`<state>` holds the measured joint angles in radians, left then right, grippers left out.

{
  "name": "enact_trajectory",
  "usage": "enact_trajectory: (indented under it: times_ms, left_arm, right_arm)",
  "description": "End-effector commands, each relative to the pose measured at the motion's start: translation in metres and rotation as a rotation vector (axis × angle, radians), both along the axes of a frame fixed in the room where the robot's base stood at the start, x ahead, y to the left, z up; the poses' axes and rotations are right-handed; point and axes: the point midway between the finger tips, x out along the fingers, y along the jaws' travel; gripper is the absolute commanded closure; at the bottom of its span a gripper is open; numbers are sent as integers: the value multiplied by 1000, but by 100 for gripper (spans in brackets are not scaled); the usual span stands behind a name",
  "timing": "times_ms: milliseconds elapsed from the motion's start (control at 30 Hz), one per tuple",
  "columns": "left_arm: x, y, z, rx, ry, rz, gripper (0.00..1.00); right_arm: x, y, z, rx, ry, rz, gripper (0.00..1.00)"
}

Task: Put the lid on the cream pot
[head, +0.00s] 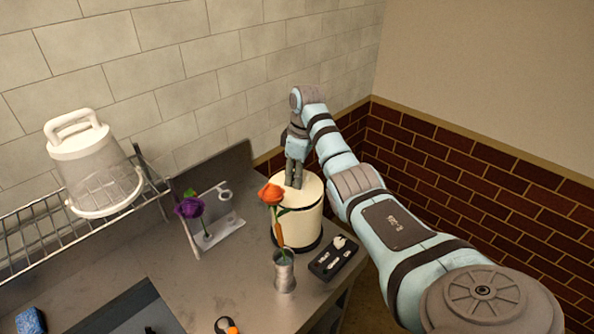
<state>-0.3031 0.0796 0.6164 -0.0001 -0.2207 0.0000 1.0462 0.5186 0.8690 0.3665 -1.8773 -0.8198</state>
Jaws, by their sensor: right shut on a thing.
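The cream pot (301,222) stands at the back right of the metal counter, with dark bands near its top and base. A cream lid (308,189) shows at the top of the pot. My right gripper (294,182) points down over the lid and is shut on it, near its middle; the fingers hide the part they grip. The lid looks in line with the pot's rim, but I cannot tell whether it rests fully on it. My left gripper is not in view.
An orange flower (271,194) stands in a metal vase (284,272) just in front of the pot. A black tray (333,259) with small items lies to its right. A purple flower (188,208) by a stand (219,232), and a wire rack (35,235) with a clear bucket (92,165), are left.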

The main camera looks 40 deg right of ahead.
Motion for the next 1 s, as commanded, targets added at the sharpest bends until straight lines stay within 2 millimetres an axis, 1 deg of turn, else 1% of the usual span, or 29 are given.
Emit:
enact_trajectory:
  times_ms: [100,167,467,800,1000]
  left_arm:
    - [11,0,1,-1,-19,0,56]
    - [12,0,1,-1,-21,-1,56]
    - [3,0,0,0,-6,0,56]
    - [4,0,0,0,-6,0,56]
    - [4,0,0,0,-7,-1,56]
  right_arm:
    - [0,0,0,0,0,0,100]
    - [0,0,0,0,0,0,100]
    - [0,0,1,0,0,0,100]
    - [1,0,1,0,0,-1,100]
    - [-1,0,-3,-1,0,-1,100]
